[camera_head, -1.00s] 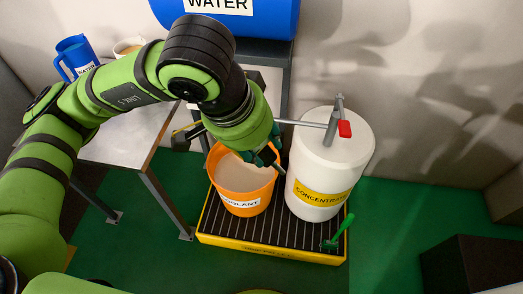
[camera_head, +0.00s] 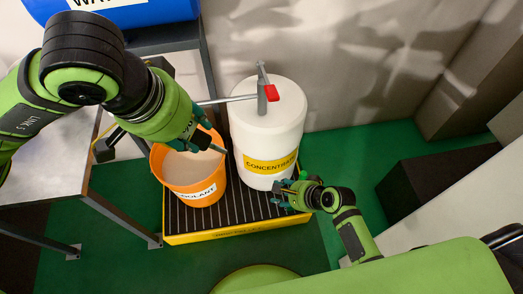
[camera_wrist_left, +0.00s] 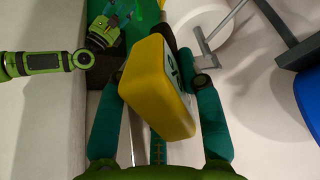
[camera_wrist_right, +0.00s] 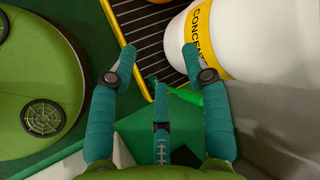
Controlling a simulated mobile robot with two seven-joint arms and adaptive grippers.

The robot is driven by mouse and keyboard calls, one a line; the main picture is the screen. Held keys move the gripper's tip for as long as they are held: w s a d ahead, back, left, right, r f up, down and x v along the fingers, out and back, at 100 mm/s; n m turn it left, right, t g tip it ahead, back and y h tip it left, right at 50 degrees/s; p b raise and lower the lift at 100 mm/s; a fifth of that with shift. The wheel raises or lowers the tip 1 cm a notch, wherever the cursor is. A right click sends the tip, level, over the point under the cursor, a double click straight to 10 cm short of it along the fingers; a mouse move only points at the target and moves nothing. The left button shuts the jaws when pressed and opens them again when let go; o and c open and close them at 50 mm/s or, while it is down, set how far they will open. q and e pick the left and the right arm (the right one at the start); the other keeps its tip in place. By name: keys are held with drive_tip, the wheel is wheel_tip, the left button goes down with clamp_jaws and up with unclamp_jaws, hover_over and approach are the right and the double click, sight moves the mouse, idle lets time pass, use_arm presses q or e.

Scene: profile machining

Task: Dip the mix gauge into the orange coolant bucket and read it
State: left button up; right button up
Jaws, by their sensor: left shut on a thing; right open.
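The orange coolant bucket (camera_head: 165,172) stands on the drip tray and holds a pale, milky liquid. My left gripper (camera_head: 207,140) is over the bucket's back right rim in the head view. In the left wrist view it is shut on a yellow boxy body (camera_wrist_left: 155,85), which I take for the mix gauge. The gauge's reading cannot be made out, and whether its tip touches the liquid is hidden. My right gripper (camera_head: 289,193) is open at the tray's right front, beside the concentrate drum. A green handled tool (camera_wrist_right: 190,94) lies between its fingers in the right wrist view, not gripped.
The white concentrate drum (camera_head: 268,125) with a red-handled tap stands right of the bucket. Both stand on the yellow-edged grated tray (camera_head: 225,233). A blue water barrel (camera_head: 150,10) is at the back. A grey table (camera_head: 50,165) is on the left. Green floor lies in front.

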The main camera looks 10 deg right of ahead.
drive_tip(key=s+a+r+m+y, duration=0.2)
drive_tip(key=a+r+y, duration=0.15)
drive_tip(key=r, duration=1.15)
drive_tip(key=s+a+r+m+y, duration=0.1)
drive_tip(key=a+r+m+y, duration=0.2)
drive_tip(key=r, duration=1.1)
drive_tip(key=w+a+f, duration=0.2)
drive_tip(key=a, duration=0.3)
drive_tip(key=w+a+f+n, duration=0.1)
drive_tip(key=w+a, duration=0.2)
drive_tip(key=a, duration=0.2)
drive_tip(key=shift+a+f, duration=0.25)
drive_tip(key=shift+f, duration=0.1)
drive_tip(key=shift+w, duration=0.1)
clamp_jaws()
use_arm(q)
drive_tip(key=o, duration=1.2)
drive_tip(key=shift+r, duration=0.1)
